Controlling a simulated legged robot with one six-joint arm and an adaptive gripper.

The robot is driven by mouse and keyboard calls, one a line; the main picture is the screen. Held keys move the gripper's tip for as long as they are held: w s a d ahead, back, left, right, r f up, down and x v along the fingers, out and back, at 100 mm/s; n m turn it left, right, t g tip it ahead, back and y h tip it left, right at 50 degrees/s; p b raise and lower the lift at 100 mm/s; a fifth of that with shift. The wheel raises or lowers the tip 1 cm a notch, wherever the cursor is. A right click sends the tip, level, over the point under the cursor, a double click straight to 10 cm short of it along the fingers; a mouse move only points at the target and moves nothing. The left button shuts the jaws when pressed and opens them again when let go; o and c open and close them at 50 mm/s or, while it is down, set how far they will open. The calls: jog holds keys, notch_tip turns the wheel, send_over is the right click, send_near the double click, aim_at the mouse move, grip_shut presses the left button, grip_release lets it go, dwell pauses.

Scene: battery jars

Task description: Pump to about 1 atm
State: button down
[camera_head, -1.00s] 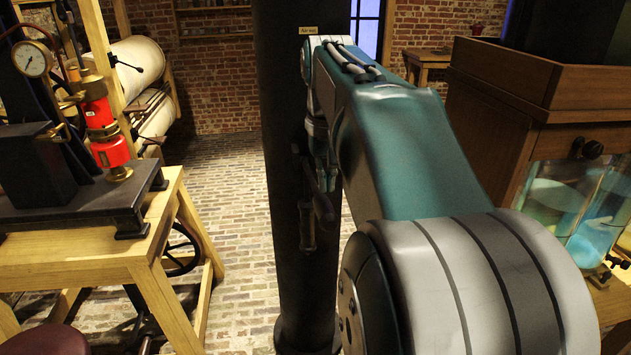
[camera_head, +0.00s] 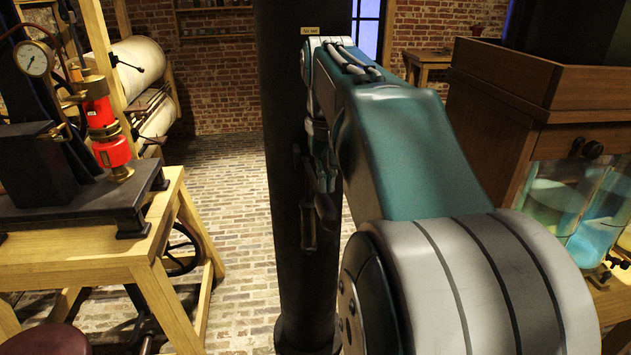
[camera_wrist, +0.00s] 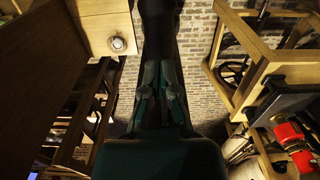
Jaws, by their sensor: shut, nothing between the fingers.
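A round white-faced gauge (camera_head: 33,58) stands at the left edge in the head view; its reading is too small to tell. Below and right of it is a red cylinder with brass fittings (camera_head: 108,138), beside a dark apparatus on a wooden table (camera_head: 90,250). The red fitting also shows at lower right in the wrist view (camera_wrist: 292,140). In the wrist view my gripper (camera_wrist: 160,68) is shut and empty, in front of a dark column. In the head view my gripper (camera_head: 322,200) is small and dark against the black column (camera_head: 290,130). I cannot tell whether it touches it.
A wooden cabinet (camera_head: 490,110) with glass jars (camera_head: 570,200) stands on the right. Brick floor (camera_head: 235,200) is open between the table and the column.

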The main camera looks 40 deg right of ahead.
notch_tip(320, 180, down, 15)
notch_tip(320, 180, up, 15)
jog(key=shift+r, duration=0.15)
dwell(0.7)
dwell(1.0)
notch_tip(320, 180, down, 15)
notch_tip(320, 180, up, 15)
dwell(1.0)
dwell(1.7)
jog(key=shift+r, duration=0.1)
